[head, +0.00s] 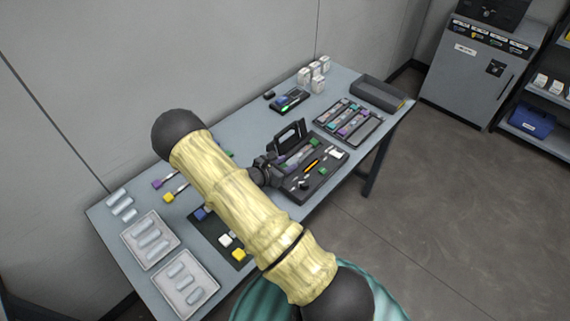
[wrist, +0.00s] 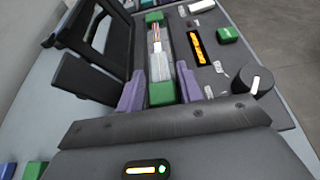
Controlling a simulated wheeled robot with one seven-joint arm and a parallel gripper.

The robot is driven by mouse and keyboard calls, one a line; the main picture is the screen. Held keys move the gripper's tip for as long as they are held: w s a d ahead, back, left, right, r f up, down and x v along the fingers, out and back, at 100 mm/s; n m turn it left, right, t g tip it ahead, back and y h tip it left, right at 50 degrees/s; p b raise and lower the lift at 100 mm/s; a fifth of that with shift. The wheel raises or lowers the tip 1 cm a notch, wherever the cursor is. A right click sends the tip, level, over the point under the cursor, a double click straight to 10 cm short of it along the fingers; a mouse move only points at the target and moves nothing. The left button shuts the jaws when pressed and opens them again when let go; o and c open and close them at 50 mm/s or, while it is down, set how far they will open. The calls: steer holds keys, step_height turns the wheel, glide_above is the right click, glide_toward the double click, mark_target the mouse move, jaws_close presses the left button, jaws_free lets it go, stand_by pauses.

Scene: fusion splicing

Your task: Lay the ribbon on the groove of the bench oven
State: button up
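The ribbon (wrist: 160,66) is a clear strip with coloured fibres at its far part and a green block at each end. My gripper (wrist: 161,90) has its purple fingers on either side of the near green block, seemingly closed on it. The black bench oven (head: 325,183) has its lid (wrist: 101,40) raised on the left. The ribbon lies lengthwise over the oven, beside the lid. The groove is hidden beneath it; I cannot tell whether the ribbon touches it. In the head view my arm covers part of the gripper.
A rack of coloured strips (head: 349,122) and an open grey tray (head: 377,92) stand farther right. White trays (head: 150,240) are at the near left.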

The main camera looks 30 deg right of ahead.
steer(key=shift+r+p, duration=0.4)
steer(key=shift+r, duration=0.15)
steer(key=shift+a+r, duration=0.2)
steer(key=shift+a, duration=0.05)
steer(key=b+v, duration=0.2)
steer(key=v, duration=0.9)
steer(key=shift+s+a, duration=0.15)
steer(key=shift+a, duration=0.05)
steer(key=s+r+m+g+y, duration=0.5)
steer(key=s+m+g+y, duration=0.1)
steer(key=s+m, duration=0.5)
steer(key=s+a+r+m+t+y, duration=0.4)
steer(key=a+r+m+y, duration=0.1)
steer(key=r+m, duration=0.4)
steer(key=shift+m+y, duration=0.8)
steer(key=shift+m, duration=0.2)
steer(key=shift+r, duration=0.1)
